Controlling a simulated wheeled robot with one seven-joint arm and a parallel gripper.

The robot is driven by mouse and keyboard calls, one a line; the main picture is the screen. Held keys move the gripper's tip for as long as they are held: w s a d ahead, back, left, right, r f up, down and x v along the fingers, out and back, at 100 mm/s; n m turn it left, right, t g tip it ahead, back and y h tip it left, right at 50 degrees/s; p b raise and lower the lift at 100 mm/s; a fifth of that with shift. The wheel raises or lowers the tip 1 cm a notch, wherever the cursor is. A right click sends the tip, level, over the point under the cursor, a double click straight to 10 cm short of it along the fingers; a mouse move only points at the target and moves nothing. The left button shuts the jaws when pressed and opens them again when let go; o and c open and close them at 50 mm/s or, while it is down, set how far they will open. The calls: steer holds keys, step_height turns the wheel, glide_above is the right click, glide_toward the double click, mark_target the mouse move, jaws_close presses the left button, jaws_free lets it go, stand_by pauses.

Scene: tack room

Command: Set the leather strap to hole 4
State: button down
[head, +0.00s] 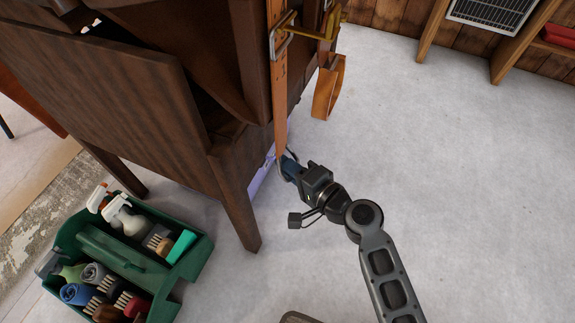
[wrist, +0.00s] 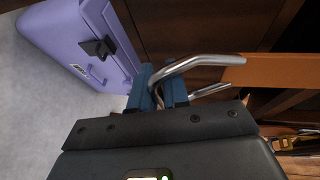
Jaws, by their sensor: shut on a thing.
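The tan leather strap (head: 280,110) hangs down the side of the dark wooden stand, with a metal buckle (head: 282,36) near the top. A small dark mark like a 1 shows below the buckle; I cannot read the hole numbers. My gripper (head: 290,167) is at the strap's lower end. In the wrist view, my blue fingers (wrist: 160,90) are shut on a bent metal loop (wrist: 197,62), which meets the strap's end (wrist: 268,72). The pin and the hole it sits in are too small to tell.
A brass bar (head: 322,38) and a second strap loop (head: 328,90) are right of the buckle. The dark wooden stand (head: 130,95) is on the left. A purple case (wrist: 70,35) is behind the gripper. A green caddy (head: 125,258) holds brushes and bottles. Floor at right is clear.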

step_height(320, 180, down, 3)
steer(key=b, duration=0.3)
stand_by(0.4)
steer(key=c, duration=1.2)
jaws_free()
steer(key=shift+p+v, duration=0.7)
steer(key=shift+v, duration=3.25)
steer(key=shift+f, duration=0.15)
